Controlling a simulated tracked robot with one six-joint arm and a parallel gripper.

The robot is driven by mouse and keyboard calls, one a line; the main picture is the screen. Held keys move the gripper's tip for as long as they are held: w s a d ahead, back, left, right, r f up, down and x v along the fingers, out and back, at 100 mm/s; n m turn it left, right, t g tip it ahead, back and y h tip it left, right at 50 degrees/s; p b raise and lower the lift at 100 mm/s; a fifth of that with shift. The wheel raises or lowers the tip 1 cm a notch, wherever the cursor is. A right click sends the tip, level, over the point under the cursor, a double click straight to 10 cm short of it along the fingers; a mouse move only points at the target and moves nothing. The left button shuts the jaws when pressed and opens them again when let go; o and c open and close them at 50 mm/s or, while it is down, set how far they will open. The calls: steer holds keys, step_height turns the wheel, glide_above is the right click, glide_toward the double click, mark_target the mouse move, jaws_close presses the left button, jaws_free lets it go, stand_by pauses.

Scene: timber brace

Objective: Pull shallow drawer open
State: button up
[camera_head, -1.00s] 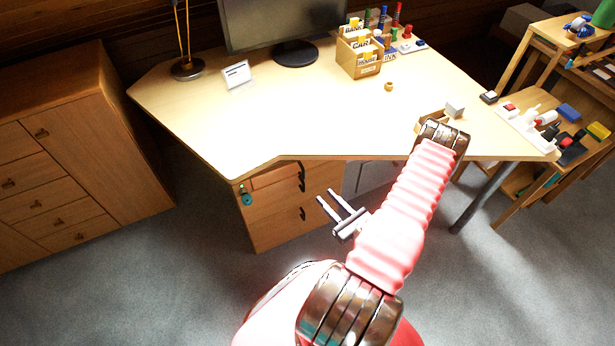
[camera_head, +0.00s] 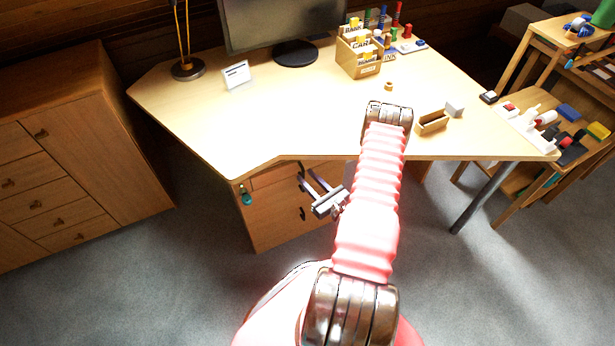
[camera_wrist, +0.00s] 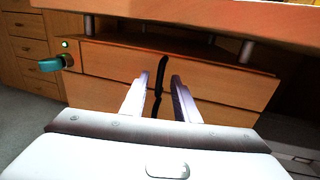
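The shallow drawer (camera_wrist: 112,61) is the top front of a wooden drawer unit under the desk. It looks shut, though the dim space under the desktop makes its top edge hard to judge. Its dark upright handle (camera_wrist: 162,70) is in the middle of the wrist view. My gripper (camera_wrist: 159,80) is open, with one finger on each side of the handle and a visible gap. I cannot tell how far the fingertips reach past it. In the head view my gripper (camera_head: 307,174) is at the drawer front, and the arm hides its right part.
A teal key-like piece (camera_wrist: 56,63) sticks out at the unit's upper left beside a green light. A deeper drawer (camera_wrist: 90,93) lies below. The desktop (camera_head: 200,125) overhangs close above my gripper. A wooden cabinet (camera_head: 100,130) stands left; open floor (camera_head: 160,270) lies in front.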

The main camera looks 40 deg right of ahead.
steer(key=shift+w, duration=0.6)
steer(key=shift+c, duration=0.4)
jaws_close()
steer(key=shift+s+d, duration=0.1)
steer(key=shift+d, duration=0.05)
